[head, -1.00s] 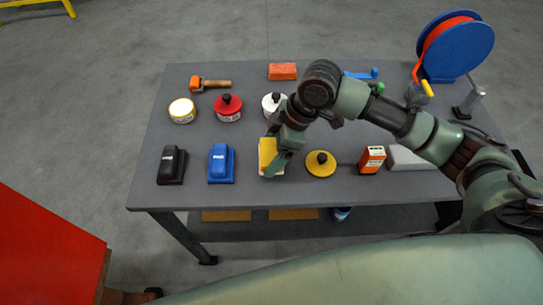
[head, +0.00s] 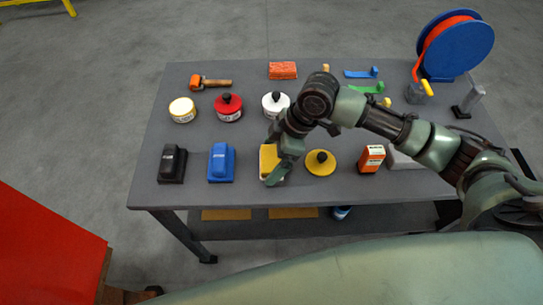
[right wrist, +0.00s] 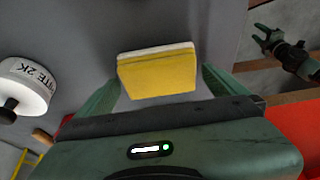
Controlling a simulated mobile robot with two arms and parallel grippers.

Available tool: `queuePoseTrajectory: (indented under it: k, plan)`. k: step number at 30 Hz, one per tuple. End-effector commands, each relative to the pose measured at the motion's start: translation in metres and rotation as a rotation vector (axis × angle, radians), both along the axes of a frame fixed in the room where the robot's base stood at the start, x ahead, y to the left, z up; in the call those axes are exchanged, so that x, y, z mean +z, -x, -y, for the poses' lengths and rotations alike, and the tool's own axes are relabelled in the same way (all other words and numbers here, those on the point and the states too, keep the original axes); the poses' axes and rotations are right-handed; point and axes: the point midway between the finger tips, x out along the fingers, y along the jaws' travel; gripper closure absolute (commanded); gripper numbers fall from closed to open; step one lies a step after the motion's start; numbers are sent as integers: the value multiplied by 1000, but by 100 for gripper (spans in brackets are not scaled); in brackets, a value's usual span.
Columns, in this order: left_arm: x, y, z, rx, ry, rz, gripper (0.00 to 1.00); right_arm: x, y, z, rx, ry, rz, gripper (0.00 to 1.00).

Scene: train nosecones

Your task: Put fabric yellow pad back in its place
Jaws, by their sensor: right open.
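The yellow pad (head: 268,158) lies on the grey table, in the front row between the blue block and the yellow round pad. In the right wrist view the pad (right wrist: 158,75) shows a yellow face and a pale layer along one edge. My right gripper (head: 277,172) is open at the pad, and partly hides it in the head view. In the right wrist view its fingers stand apart on both sides of the pad, with gaps visible. My left gripper (right wrist: 262,37) shows small in the right wrist view, away from the pad, its fingertips apart.
Close by stand the blue block (head: 221,162), the yellow round pad with a black knob (head: 320,164), a white can (head: 275,105) and an orange box (head: 371,158). A black block (head: 172,165) is farther left. A blue reel (head: 457,50) stands at the back right.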

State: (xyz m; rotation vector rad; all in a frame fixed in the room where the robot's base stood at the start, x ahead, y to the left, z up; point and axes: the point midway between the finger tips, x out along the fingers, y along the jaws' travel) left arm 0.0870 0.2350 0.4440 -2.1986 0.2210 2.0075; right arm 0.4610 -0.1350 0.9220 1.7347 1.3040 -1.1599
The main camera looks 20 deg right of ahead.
Motion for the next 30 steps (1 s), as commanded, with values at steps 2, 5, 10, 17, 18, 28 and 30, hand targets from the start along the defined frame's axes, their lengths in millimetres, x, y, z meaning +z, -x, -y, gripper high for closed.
queuePoseTrajectory:
  k: [2, 5, 10, 17, 18, 28, 30]
  plan:
    - [-2, 0, 0, 0, 0, 0, 54, 11, 0, 5, 0, 2, 4, 0]
    - [-4, 0, 0, 0, 0, -1, 54, 30, 2, 13, 0, 3, 7, 0]
    - [-7, 0, 0, 0, 0, 0, 54, 65, 6, 27, 0, 3, 6, 0]
    - [-9, 0, 0, 0, 0, 0, 54, 98, 11, 39, -1, 1, 1, 0]
    - [-9, 0, 0, 0, 0, 0, 54, 101, 11, 40, -1, 1, 1, 0]
    - [-9, 0, 0, 0, 0, 0, 54, 107, 12, 42, 0, 1, 1, 0]
    - [-9, 0, 0, 0, 0, 0, 54, 107, 12, 42, 0, 1, 1, 0]
